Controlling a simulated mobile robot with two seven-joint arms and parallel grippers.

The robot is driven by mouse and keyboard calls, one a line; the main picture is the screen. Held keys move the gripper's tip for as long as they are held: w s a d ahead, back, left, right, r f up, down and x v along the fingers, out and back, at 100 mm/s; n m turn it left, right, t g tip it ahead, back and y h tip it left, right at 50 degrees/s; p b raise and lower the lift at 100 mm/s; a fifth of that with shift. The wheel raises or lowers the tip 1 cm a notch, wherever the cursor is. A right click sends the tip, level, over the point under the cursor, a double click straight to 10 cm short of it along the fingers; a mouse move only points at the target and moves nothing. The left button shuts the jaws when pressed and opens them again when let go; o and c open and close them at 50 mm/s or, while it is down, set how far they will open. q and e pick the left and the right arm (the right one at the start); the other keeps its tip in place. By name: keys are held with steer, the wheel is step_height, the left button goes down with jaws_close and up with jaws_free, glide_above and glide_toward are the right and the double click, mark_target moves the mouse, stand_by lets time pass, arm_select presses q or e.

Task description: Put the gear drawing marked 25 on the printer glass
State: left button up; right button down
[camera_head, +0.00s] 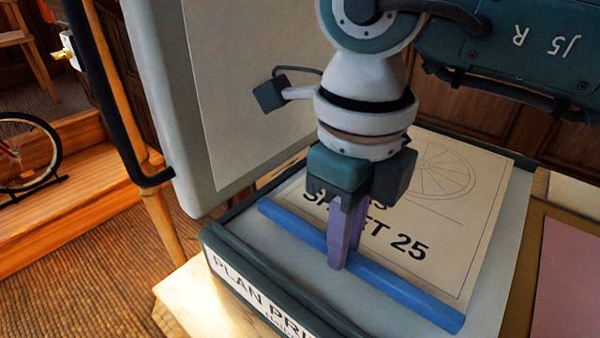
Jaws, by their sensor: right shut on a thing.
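The drawing (465,225) is a cream sheet with a spoked wheel figure and partly covered lettering that ends in 25. A blue bar (400,293) runs along its near edge. The sheet lies over the printer's pale bed (512,260); I cannot tell whether it is flat on it or slightly above. My right gripper (340,258), with purple fingers, points down and is shut on the blue bar near its middle. It hides part of the lettering and the wheel. The printer (262,290) has a dark rim and a label starting PLAN PRI. My left gripper is out of view.
The printer's raised lid (168,110) stands at the left of the bed, with a dark handle bar (110,100) beside it. A pink sheet (568,285) on a tan board lies at the right. A wooden step and a bicycle wheel (22,155) are far left.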

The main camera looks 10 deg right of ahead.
steer(key=shift+f, duration=1.5)
steer(key=c, duration=0.8)
jaws_free()
steer(key=shift+c, duration=0.2)
step_height(320, 180, up, 12)
steer(key=shift+p, duration=0.4)
